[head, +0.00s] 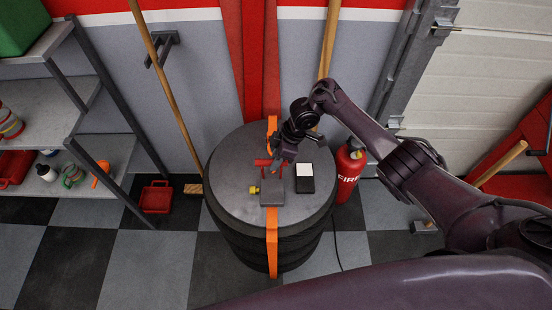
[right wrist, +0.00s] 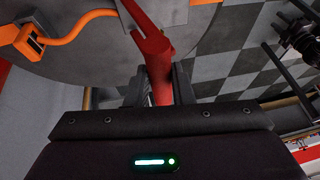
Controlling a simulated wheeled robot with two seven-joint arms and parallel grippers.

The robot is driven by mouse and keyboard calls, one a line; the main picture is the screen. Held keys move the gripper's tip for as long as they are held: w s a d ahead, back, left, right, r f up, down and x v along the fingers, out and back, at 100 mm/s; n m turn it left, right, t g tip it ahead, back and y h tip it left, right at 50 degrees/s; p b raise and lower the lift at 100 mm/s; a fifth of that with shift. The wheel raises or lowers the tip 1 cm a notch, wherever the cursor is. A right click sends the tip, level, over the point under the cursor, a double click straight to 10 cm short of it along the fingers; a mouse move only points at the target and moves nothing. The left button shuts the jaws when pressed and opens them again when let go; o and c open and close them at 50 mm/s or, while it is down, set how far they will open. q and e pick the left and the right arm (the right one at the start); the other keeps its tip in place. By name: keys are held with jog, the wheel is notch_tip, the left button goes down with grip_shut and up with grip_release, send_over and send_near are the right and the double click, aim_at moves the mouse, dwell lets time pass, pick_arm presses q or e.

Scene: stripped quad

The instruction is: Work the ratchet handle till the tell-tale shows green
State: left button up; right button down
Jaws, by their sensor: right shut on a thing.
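A red ratchet handle (head: 263,162) stands over a small grey block (head: 272,191) with a yellow knob (head: 254,189), on the round grey top (head: 235,180) of a dark drum-like stack. An orange strap (head: 272,245) runs over the top and down the front. My right gripper (head: 279,160) is at the handle; in the right wrist view its fingers (right wrist: 159,88) are shut on the red handle (right wrist: 155,55). A flat black box with a white face (head: 305,171) lies right of the block; I cannot tell whether it is the tell-tale. My left gripper is out of view.
A red fire extinguisher (head: 350,167) stands close to the right of the stack, below my right arm. Wooden poles (head: 165,80) lean behind. Grey shelves (head: 45,75) with small items are at the left.

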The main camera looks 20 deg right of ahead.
jog(key=shift+s+d+f, duration=0.2)
jog(key=shift+s+f, duration=0.05)
jog(key=shift+f, duration=0.2)
jog(key=c, duration=1.6)
grip_release()
jog(key=shift+o, duration=1.3)
jog(key=shift+w, duration=0.25)
jog(key=shift+o, duration=0.4)
jog(key=shift+w, duration=0.25)
jog(key=shift+s+r, duration=0.15)
jog(key=shift+r, duration=0.05)
jog(key=p+v, duration=0.1)
jog(key=v, duration=0.6)
jog(key=shift+r, duration=0.2)
jog(key=shift+w+d, duration=0.15)
jog(key=shift+w, duration=0.05)
